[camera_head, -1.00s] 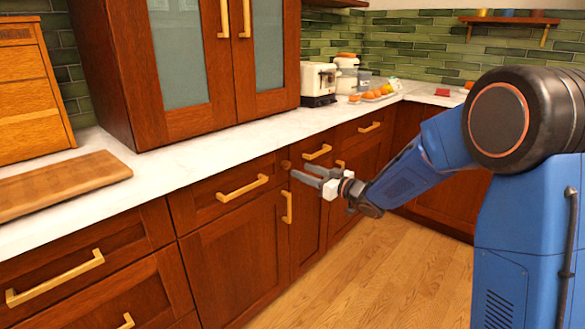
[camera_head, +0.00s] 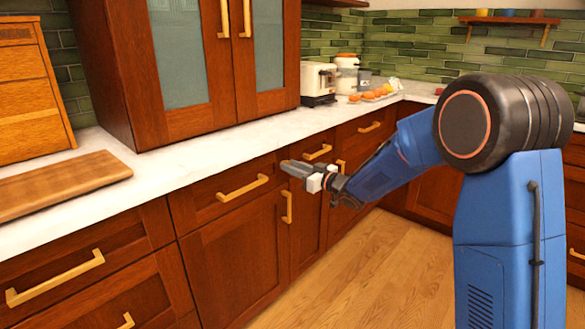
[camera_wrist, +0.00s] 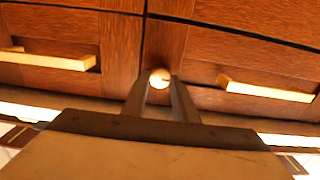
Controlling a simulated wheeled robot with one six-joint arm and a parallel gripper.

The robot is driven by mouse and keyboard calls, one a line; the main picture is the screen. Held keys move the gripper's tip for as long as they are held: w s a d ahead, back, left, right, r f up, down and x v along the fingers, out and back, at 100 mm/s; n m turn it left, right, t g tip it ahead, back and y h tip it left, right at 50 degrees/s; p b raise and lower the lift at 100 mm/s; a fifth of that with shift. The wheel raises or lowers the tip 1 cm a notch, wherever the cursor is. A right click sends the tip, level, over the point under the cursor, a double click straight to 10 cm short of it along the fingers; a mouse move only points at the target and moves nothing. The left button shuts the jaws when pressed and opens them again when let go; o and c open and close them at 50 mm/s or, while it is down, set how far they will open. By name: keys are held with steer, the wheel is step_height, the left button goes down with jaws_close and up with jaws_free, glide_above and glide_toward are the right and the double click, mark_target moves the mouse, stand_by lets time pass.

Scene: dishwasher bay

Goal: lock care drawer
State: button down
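A small round brass-coloured knob (camera_wrist: 159,78) sits on a narrow wooden strip between two drawer fronts. In the wrist view it lies between the fingertips of my gripper (camera_wrist: 160,88), one finger on each side. The fingers are about a knob's width apart; I cannot tell whether they touch it. In the head view my gripper (camera_head: 287,168) is at the cabinet front and hides the knob. A drawer (camera_head: 208,200) with a bar handle (camera_head: 243,188) is left of it. Another drawer with a handle (camera_head: 318,152) is right of it. Both look shut; which is the care drawer is not shown.
A white counter (camera_head: 215,160) runs above the drawers, with a cutting board (camera_head: 60,184) at left and a toaster (camera_head: 318,82) further back. A cupboard handle (camera_head: 287,207) juts out just below my gripper. The wooden floor in front is clear.

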steer(key=shift+m, duration=0.4)
steer(key=m, duration=1.7)
steer(key=shift+w+d+f, duration=0.15)
stand_by(0.4)
steer(key=c, duration=1.4)
jaws_free()
steer(key=shift+c, duration=0.2)
steer(key=v, duration=1.7)
